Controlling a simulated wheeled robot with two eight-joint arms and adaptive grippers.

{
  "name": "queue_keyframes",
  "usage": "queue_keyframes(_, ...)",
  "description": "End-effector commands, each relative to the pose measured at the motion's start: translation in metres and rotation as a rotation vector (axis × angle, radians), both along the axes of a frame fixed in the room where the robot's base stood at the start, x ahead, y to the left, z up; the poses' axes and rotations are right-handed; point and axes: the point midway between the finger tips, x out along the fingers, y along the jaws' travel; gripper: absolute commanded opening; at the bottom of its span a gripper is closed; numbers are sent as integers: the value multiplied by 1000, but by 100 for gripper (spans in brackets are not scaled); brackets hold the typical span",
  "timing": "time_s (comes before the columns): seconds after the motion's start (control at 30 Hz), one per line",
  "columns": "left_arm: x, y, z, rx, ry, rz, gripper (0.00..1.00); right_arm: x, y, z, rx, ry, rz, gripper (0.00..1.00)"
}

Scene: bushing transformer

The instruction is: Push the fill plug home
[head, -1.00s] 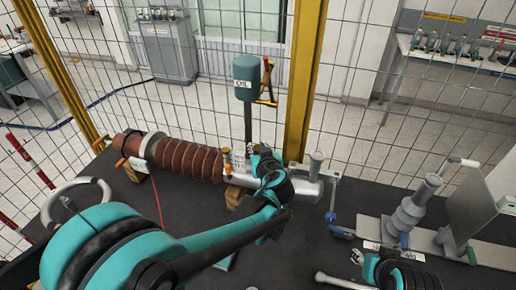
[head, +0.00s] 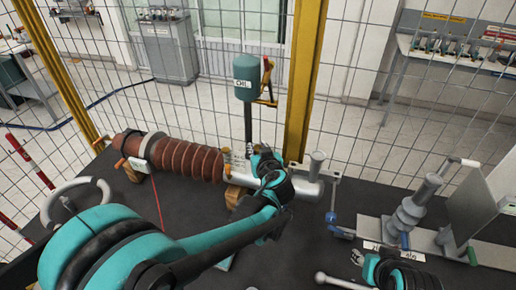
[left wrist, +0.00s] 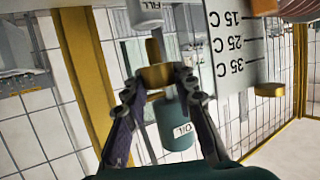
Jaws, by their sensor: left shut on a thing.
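The fill plug (left wrist: 155,76) is a brass-coloured round piece between my left fingers in the left wrist view. My left gripper (left wrist: 160,84) is shut on it. In the head view my left gripper (head: 256,151) is over the silver tube section of the bushing (head: 299,188), and the plug is hidden there. Whether the plug touches its seat cannot be seen. My right gripper (head: 357,257) is low at the right in the head view, too small to tell open or shut.
The bushing's ribbed brown body (head: 187,159) lies left of the left gripper. A white temperature plate (left wrist: 235,45) is close beside it. A teal oil container (head: 247,78) stands behind on a post. A grey stepped part (head: 411,212) stands at the right. Wire fencing closes the back.

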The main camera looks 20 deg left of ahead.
Motion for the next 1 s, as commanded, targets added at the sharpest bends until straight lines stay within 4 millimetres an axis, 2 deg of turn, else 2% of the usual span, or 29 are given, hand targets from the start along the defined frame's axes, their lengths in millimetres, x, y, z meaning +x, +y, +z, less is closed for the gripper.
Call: queue_keyframes(1.0, 0, 0, -26, 0, 0, 0, 0, 0, 0, -22, 0, 0, 0, 40)
